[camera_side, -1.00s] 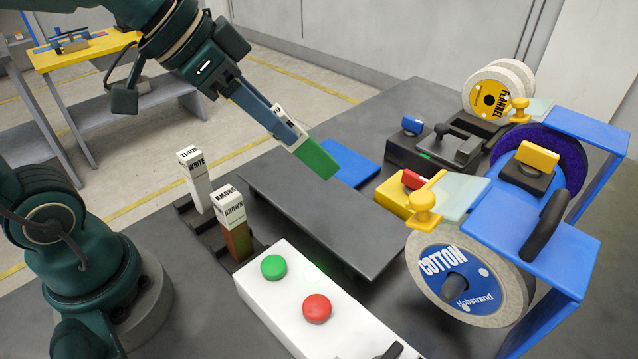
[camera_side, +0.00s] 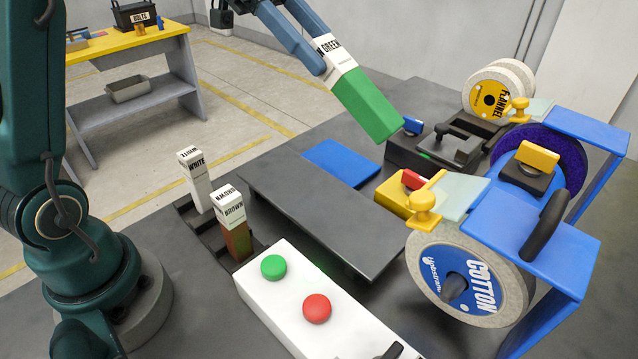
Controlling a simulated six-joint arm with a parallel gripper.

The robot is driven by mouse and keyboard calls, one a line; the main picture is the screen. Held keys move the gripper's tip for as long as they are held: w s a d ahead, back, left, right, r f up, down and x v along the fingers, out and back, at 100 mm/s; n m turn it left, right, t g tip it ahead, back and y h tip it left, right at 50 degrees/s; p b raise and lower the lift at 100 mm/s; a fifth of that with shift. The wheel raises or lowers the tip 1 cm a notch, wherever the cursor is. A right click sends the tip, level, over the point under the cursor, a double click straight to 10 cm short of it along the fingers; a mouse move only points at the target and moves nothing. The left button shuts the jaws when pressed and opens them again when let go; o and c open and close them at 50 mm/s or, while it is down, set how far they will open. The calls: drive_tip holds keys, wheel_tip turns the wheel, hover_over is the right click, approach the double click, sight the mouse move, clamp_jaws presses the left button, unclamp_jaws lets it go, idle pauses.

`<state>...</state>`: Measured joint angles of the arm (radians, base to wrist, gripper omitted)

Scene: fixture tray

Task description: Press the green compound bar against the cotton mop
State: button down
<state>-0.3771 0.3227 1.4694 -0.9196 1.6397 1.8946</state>
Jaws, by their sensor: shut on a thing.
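The green compound bar (camera_side: 367,104) is a green block with a white paper sleeve marked GREEN. My gripper (camera_side: 318,52) is shut on its sleeved upper end. The bar tilts down to the right, in the air above the bench, with its free green end lowest. The cotton mop (camera_side: 427,272) is a pale grey wheel with a blue COTTON label, at the right under a blue guard (camera_side: 527,222). The bar is well up and left of the mop, apart from it. The guard and its black handle hide part of the wheel.
White (camera_side: 196,180) and brown (camera_side: 233,225) bars stand in a dark rack. A white control box (camera_side: 290,290) with green and red buttons is in front. A grey raised plate (camera_side: 320,215), blue mat (camera_side: 342,162) and yellow block (camera_side: 397,198) lie between. A flannel wheel (camera_side: 488,97) is behind.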

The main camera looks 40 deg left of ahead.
drive_tip(key=shift+w+a+r+m+g+h, duration=0.7)
drive_tip(key=shift+a+r, duration=0.25)
drive_tip(key=shift+a, duration=1.35)
drive_tip(key=d+f, duration=0.8)
drive_tip(key=f, duration=0.2)
drive_tip(key=shift+d+f, duration=0.25)
drive_tip(key=shift+f, duration=0.15)
drive_tip(key=shift+x, duration=1.15)
idle(0.7)
drive_tip(key=shift+a, duration=0.15)
idle(2.0)
